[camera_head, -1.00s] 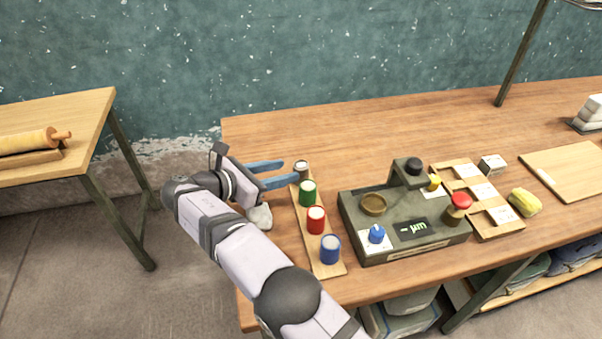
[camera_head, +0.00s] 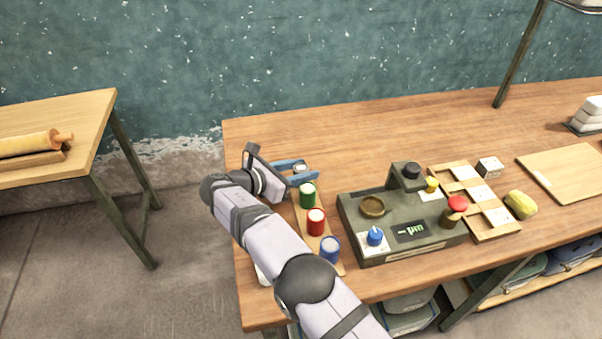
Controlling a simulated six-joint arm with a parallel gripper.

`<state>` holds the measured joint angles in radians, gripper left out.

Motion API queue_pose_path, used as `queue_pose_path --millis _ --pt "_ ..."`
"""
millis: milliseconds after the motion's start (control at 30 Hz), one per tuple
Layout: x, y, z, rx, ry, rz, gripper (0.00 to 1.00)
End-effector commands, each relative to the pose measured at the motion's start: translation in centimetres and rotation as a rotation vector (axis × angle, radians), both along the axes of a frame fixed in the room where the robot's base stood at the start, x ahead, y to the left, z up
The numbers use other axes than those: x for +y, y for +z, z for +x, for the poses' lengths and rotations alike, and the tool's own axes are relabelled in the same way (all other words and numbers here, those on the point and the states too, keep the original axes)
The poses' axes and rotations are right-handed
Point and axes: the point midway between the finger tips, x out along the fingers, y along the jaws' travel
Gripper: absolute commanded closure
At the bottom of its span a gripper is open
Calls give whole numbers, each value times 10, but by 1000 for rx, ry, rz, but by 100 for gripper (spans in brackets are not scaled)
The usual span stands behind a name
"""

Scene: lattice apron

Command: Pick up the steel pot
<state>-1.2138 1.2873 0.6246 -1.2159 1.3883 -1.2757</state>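The steel pot (camera_head: 300,168) is the small grey pot at the far end of a row of pots on a narrow wooden strip. It stands at its place in the row. My gripper (camera_head: 298,171) reaches in from the left with its blue fingers on either side of the pot. The fingers look apart, and the pot's top shows between them. The lower finger hides much of the pot's body, and I cannot tell whether either finger touches it.
Green (camera_head: 307,195), red (camera_head: 316,222) and blue (camera_head: 330,249) pots stand close by on the wooden strip (camera_head: 309,234). A grey device (camera_head: 400,225) with knobs is to the right. The tabletop behind the pots (camera_head: 350,140) is clear.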

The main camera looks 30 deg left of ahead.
Motion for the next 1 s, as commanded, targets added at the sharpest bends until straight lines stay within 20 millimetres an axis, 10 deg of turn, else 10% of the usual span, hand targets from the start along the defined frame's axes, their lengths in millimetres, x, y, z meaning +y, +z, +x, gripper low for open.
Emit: queue_pose_path --millis 167,300,1000 --pt "0 0 0 0 1 1 63" --pt "0 0 0 0 1 1 94" --pt "1 30 0 -3 1 5 94"
